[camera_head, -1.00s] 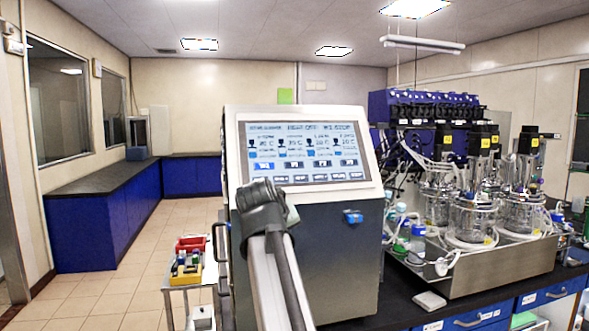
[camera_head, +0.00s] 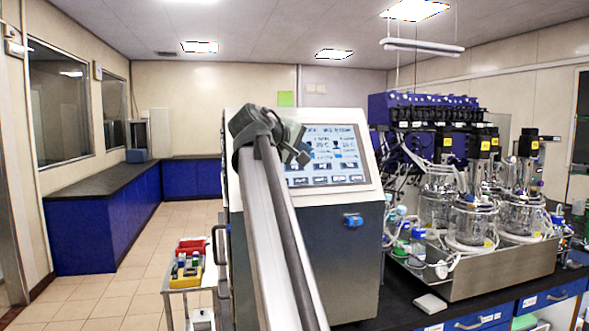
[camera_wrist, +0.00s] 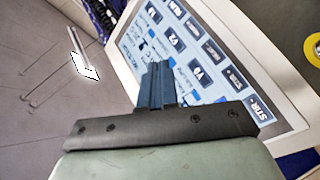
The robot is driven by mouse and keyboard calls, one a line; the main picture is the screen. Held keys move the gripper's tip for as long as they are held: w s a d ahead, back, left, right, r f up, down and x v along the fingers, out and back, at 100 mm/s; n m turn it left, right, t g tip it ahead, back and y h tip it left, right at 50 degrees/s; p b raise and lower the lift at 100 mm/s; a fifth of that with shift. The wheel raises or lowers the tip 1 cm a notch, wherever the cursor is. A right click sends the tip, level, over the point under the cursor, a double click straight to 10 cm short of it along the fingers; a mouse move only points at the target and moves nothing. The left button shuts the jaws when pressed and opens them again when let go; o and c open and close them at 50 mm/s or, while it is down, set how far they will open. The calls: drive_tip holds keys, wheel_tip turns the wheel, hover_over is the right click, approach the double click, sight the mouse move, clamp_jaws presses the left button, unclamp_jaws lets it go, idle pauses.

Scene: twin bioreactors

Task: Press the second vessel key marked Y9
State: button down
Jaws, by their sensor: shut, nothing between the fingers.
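The tilted touchscreen (camera_head: 352,153) is on the front of the grey-and-white console. My gripper (camera_head: 302,158) is in front of its left part and hides some of the keys. In the wrist view my gripper (camera_wrist: 156,68) is shut and empty, its narrow blue-grey fingers reaching over the screen (camera_wrist: 133,38). A row of dark vessel keys shows past the fingers, including one key (camera_wrist: 197,71) just right of the fingertips. The key marks are small and turned, so I cannot tell surely which reads Y9. Contact between fingertips and screen cannot be told.
A blue emergency-type knob or latch (camera_head: 353,221) sits on the console front below the screen. Glass vessels (camera_head: 474,218) with tubing stand in a metal tray to the right. A small cart (camera_head: 188,283) is at the left, with open floor beyond.

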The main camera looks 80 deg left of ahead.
idle(0.4)
drive_tip(key=shift+a+f, duration=0.75)
drive_tip(key=shift+a, duration=0.5)
drive_tip(key=shift+a+f, duration=0.75)
drive_tip(key=shift+a, duration=0.55)
drive_tip(key=shift+a+f, duration=0.75)
drive_tip(key=shift+a, duration=0.5)
drive_tip(key=shift+a+f, duration=0.1)
drive_tip(key=shift+a, duration=0.05)
drive_tip(key=shift+a+f, duration=0.15)
drive_tip(key=shift+a, duration=0.05)
drive_tip(key=shift+a+f, duration=0.15)
drive_tip(key=shift+a, duration=0.2)
drive_tip(key=shift+d, duration=0.15)
idle(0.4)
drive_tip(key=shift+d+r, duration=0.4)
drive_tip(key=shift+d, duration=0.2)
drive_tip(key=shift+d+r, duration=0.4)
drive_tip(key=shift+d, duration=0.3)
drive_tip(key=shift+d+r, duration=0.45)
drive_tip(key=shift+d, duration=0.25)
drive_tip(key=shift+d+r, duration=0.4)
drive_tip(key=shift+d, duration=0.3)
